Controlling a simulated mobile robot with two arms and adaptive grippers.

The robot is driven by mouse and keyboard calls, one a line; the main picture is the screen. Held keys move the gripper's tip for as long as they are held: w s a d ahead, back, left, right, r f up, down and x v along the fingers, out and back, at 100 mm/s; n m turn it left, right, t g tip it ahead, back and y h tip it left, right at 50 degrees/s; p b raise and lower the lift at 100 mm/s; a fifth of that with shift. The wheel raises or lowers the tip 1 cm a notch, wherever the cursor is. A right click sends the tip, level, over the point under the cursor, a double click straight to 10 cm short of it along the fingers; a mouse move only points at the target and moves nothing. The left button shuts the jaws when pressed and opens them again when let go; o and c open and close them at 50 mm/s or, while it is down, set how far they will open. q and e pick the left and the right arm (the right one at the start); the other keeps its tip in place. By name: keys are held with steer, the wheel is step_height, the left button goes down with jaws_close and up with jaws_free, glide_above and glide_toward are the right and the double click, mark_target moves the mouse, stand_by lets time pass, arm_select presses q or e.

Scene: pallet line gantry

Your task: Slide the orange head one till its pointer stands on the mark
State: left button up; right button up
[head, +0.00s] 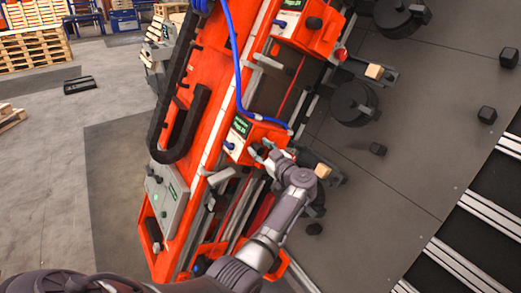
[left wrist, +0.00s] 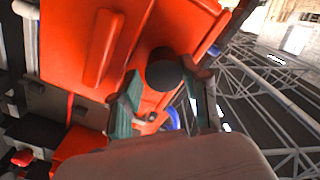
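The nearer orange head (head: 262,133), taken as head one, sits on the orange gantry beam and carries a green-and-white label too small to read surely. My left gripper (head: 271,150) is at its lower side. In the left wrist view, a round black knob (left wrist: 165,68) on the orange housing lies between the tips of my left gripper (left wrist: 166,92). The fingers stand apart; I cannot tell whether they touch the knob. The pointer and the mark cannot be made out. My right gripper is in neither view.
A second orange head (head: 313,32) stands farther up the beam. A blue hose (head: 237,65) runs down to the nearer head. A grey control box (head: 166,198) is at the beam's lower left. Black round parts and small blocks stand on the dark deck (head: 400,140) at right.

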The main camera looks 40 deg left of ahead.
arm_select(q)
steer(key=shift+d, duration=0.3)
steer(key=v, duration=1.1)
steer(key=shift+s+d, duration=0.15)
steer(key=shift+d, duration=0.05)
